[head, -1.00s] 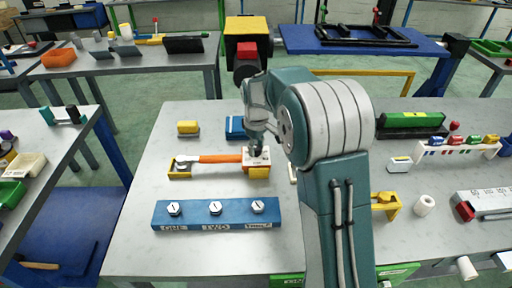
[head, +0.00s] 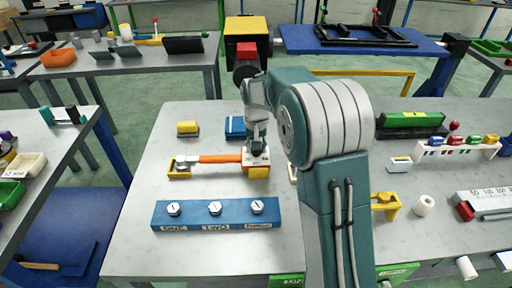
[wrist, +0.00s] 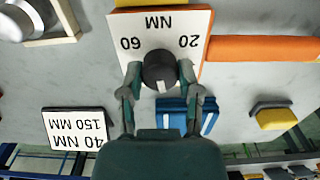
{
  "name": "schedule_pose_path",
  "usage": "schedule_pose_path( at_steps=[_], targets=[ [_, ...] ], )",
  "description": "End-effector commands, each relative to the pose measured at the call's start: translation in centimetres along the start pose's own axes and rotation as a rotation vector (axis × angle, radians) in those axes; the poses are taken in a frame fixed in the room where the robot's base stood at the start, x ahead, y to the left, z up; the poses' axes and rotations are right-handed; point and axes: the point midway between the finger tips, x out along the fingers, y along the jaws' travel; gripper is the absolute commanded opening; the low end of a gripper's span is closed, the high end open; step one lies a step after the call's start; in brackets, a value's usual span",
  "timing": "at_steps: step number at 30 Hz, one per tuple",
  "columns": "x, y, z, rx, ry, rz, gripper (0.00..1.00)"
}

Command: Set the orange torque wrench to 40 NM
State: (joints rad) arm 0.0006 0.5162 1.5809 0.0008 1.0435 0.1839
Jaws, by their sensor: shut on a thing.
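The torque wrench lies on the grey table, its orange handle (head: 220,158) to the left of its white dial plate (head: 257,158). My gripper (head: 258,147) is above the plate. In the wrist view my gripper (wrist: 159,78) is shut on the black knob (wrist: 159,70), one finger on each side. The plate (wrist: 185,20) reads upside down there: NM at the top, 60 left, 20 right. The knob's white mark (wrist: 161,87) points down the picture, away from NM. Any marking below the knob is hidden. A card (wrist: 75,130) reads 40 NM and 150 MM.
A blue block (head: 235,127) and a yellow block (head: 187,128) stand behind the wrench. In front lies a blue bar (head: 218,216) with bolts labelled ONE, TWO and THREE. The table's left front is clear.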

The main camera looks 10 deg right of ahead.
Motion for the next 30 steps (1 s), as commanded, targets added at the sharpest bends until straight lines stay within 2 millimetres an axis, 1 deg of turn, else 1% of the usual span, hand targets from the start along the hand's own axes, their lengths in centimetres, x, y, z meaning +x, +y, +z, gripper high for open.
schedule_pose_path(
  at_steps=[1, 10, 25, 26, 27, 28, 30],
  targets=[
    [0.44, -0.04, 0.23, 0.025, -0.011, 0.001, 0.0],
    [0.47, -0.05, 0.26, 0.125, -0.012, 0.001, 0.0],
    [0.49, -0.06, 0.29, 0.143, -0.013, 0.002, 0.0],
    [0.49, -0.06, 0.29, 0.143, -0.013, 0.002, 0.49],
    [0.49, -0.06, 0.29, 0.142, -0.014, 0.002, 0.67],
    [0.47, -0.06, 0.28, 0.142, -0.013, 0.002, 0.79],
    [0.38, -0.05, 0.23, 0.142, -0.011, 0.001, 0.79]
  ],
)
